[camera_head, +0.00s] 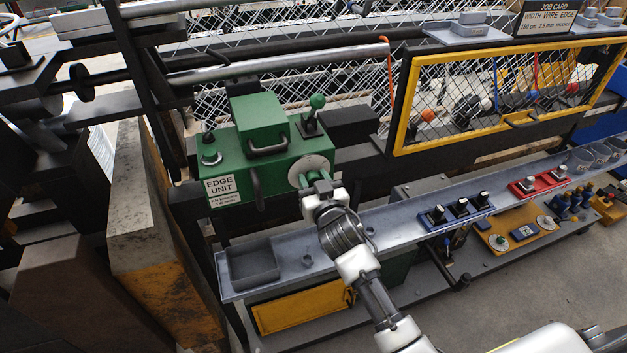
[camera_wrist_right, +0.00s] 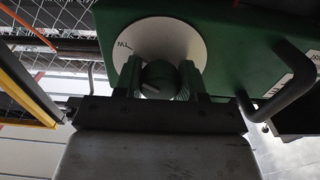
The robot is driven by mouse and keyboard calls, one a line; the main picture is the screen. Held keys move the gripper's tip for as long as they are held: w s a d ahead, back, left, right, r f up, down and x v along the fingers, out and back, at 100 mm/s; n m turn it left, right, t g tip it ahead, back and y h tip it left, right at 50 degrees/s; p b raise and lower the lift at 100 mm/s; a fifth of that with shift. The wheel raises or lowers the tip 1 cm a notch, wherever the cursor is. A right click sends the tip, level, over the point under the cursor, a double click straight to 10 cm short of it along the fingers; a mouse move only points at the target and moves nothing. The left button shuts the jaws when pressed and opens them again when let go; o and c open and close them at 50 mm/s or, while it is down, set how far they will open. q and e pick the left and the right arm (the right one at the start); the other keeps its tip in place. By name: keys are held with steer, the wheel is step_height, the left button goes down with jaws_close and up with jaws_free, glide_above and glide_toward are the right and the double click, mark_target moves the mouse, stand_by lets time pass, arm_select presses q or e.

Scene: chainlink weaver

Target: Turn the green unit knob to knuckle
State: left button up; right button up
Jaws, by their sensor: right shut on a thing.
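The green edge unit (camera_head: 240,140) stands at the left of the bench in the head view, with a sign reading EDGE UNIT (camera_head: 222,188). On its right face is a pale round dial plate (camera_head: 319,161). My right gripper (camera_head: 309,182) is at this dial, largely covering the knob. In the right wrist view the gripper (camera_wrist_right: 158,88) is shut on the green knob (camera_wrist_right: 157,77), one finger on each side. A pale line marks the knob's face. The dial plate (camera_wrist_right: 165,38) shows partial lettering at its left; the rest is hidden or unreadable. My left gripper is not in view.
A bent handle (camera_wrist_right: 280,88) sticks out beside the knob. A green ball lever (camera_head: 316,102) stands on top of the unit. A grey metal shelf (camera_head: 400,214) with blue and red switch blocks runs rightward. A yellow-framed mesh guard (camera_head: 401,100) stands behind.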

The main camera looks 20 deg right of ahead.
steer(key=shift+n, duration=0.4)
steer(key=n, duration=0.5)
steer(key=shift+n, duration=0.3)
steer(key=n, duration=0.5)
steer(key=shift+p, duration=0.4)
steer(key=shift+n, duration=0.3)
steer(key=o, duration=0.9)
